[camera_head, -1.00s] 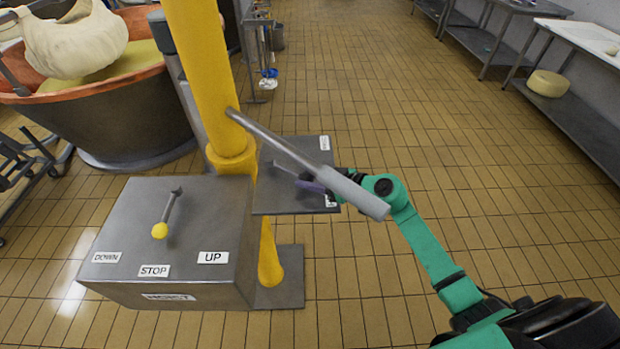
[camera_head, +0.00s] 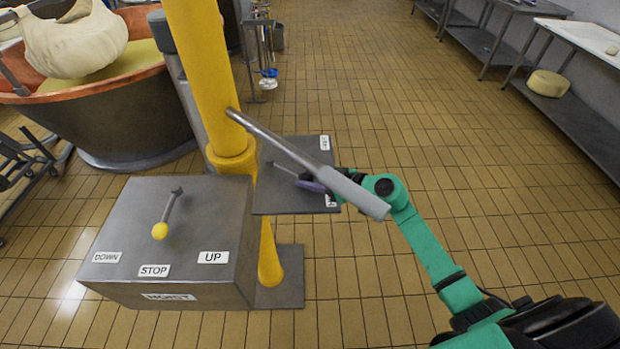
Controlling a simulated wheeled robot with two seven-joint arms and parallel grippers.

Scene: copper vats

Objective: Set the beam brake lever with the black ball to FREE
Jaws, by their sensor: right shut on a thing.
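The beam brake lever (camera_head: 284,168) is a thin grey rod on a flat grey plate (camera_head: 290,200) fixed to the yellow post. Its black ball is not visible; my gripper and the thick grey bar cover that end. My right gripper (camera_head: 312,185) is at the lever's outer end, shut on it, partly hidden behind the bar's grip. White labels sit at the plate's right edge, one at the far corner (camera_head: 325,143) and one at the near corner (camera_head: 331,201), partly covered. Their words are too small to read surely. My left gripper is not in view.
A thick grey bar (camera_head: 352,190) slants from the yellow post (camera_head: 205,80) over the plate and my right gripper. A HOIST box (camera_head: 120,220) with a yellow-ball lever (camera_head: 160,230) stands left, marked DOWN, STOP, UP. A copper vat (camera_head: 110,115) is behind. The floor at right is clear.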

